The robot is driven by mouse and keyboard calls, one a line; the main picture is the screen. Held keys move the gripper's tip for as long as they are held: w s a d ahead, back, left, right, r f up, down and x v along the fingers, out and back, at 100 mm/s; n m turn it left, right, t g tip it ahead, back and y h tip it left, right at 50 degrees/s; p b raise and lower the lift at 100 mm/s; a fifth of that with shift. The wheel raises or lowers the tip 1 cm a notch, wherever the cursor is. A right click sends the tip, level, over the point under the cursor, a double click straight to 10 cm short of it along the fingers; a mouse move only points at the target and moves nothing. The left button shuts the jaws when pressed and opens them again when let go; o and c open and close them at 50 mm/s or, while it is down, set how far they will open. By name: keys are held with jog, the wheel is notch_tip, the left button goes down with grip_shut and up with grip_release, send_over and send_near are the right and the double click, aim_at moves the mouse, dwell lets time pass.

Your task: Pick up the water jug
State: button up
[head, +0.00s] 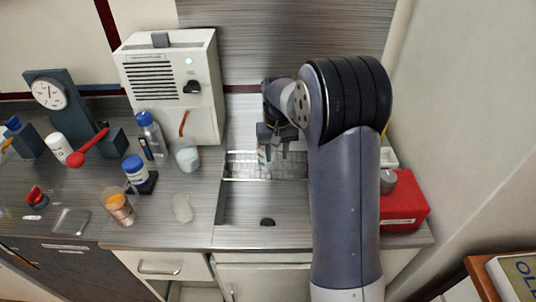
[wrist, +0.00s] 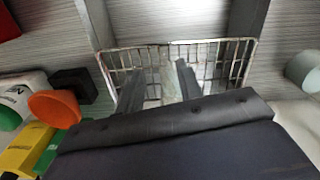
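I cannot pick out the water jug with certainty. A pale, clear-looking thing (wrist: 168,84) stands in the wire basket and shows between my fingers in the wrist view. It also shows as a small greenish-white shape (head: 264,157) in the head view, and most of it is hidden. My gripper (wrist: 162,72) points down over the basket with its fingers spread, one on each side of this pale thing. I see no clear contact. In the head view my gripper (head: 275,150) is partly blurred against the basket.
The wire basket (head: 236,167) sits around my fingers. A pale cup (head: 187,157), white appliance (head: 205,95), blue-capped bottles (head: 150,132) and an orange jar (head: 118,208) stand to the left. A red box (head: 405,203) is at right. The counter in front of the basket is mostly clear.

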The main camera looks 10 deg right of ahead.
jog(key=shift+w+a+f+p, duration=0.1)
jog(key=shift+f+p, duration=0.15)
jog(key=shift+f, duration=0.95)
jog(key=shift+w+a+f+p, duration=0.1)
jog(key=shift+f+p, duration=0.1)
jog(key=shift+f, duration=0.95)
grip_shut()
